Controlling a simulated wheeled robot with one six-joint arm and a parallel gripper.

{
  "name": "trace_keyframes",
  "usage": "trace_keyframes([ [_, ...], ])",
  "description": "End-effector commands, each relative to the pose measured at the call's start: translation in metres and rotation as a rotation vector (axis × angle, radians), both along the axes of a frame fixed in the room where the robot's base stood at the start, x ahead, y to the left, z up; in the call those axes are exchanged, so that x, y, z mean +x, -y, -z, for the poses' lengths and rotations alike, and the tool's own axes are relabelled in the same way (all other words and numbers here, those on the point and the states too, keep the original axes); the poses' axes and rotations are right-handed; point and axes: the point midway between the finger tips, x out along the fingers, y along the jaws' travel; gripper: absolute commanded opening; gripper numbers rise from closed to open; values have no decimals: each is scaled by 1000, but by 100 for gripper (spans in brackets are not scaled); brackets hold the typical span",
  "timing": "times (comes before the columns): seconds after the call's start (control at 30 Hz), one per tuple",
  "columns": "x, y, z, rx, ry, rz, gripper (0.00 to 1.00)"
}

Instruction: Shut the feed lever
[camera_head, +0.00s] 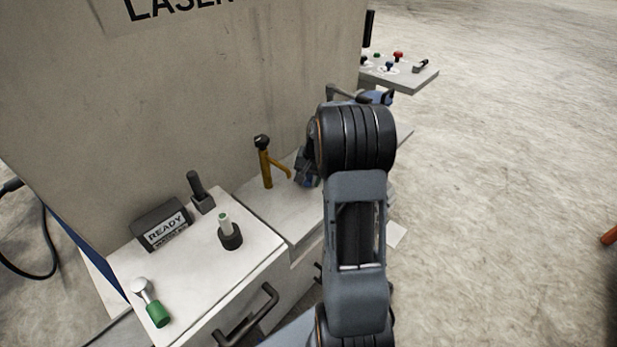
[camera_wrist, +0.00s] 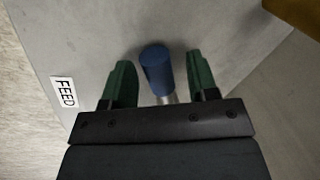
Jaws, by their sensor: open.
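The feed lever's blue cylindrical handle (camera_wrist: 157,69) stands on a grey surface in the wrist view, with a bright metal shaft at its near end. A white FEED label (camera_wrist: 63,92) is on the surface to its left. My gripper (camera_wrist: 160,80) is open, with one green finger on each side of the handle. The shaft's lower end is hidden by the gripper body. In the head view my arm covers most of this area, and I cannot make out the feed lever there.
A yellow-brown lever (camera_head: 265,165) with a black knob stands left of my arm. A READY sign (camera_head: 165,227), a green-handled lever (camera_head: 150,302) and dark knobs occupy the bench at left. A panel with coloured buttons (camera_head: 400,72) juts out behind.

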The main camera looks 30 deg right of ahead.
Motion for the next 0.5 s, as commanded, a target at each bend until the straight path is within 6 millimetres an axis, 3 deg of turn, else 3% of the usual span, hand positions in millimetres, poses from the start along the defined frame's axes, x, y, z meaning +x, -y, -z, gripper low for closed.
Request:
trace_keyframes([
  [0.27, -2, 2, -17, -1, 2, -1, 54],
  [0.5, -9, 9, -65, -2, 3, 1, 54],
])
